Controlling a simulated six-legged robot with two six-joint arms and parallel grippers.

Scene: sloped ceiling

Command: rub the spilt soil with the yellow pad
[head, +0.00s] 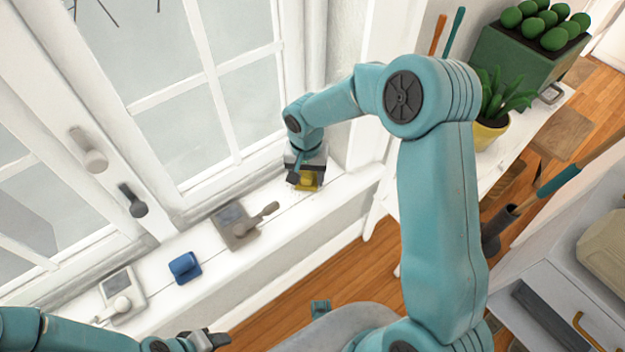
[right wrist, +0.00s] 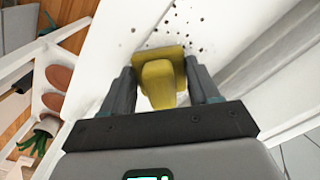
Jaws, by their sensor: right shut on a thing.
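My right gripper (head: 303,180) is shut on the yellow pad (head: 308,181) at the right end of the white window sill. In the right wrist view the yellow pad (right wrist: 159,83) sits between the two fingers of the right gripper (right wrist: 163,88). The spilt soil (right wrist: 177,27) shows there as small dark specks scattered on the white sill just beyond the pad. I cannot tell whether the pad touches the sill. In the head view the soil is not visible. My left gripper (head: 205,341) is at the bottom edge, with its jaws unclear.
Window frames rise behind. A white shelf at right holds a potted plant (head: 493,115) and a green planter (head: 520,62).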

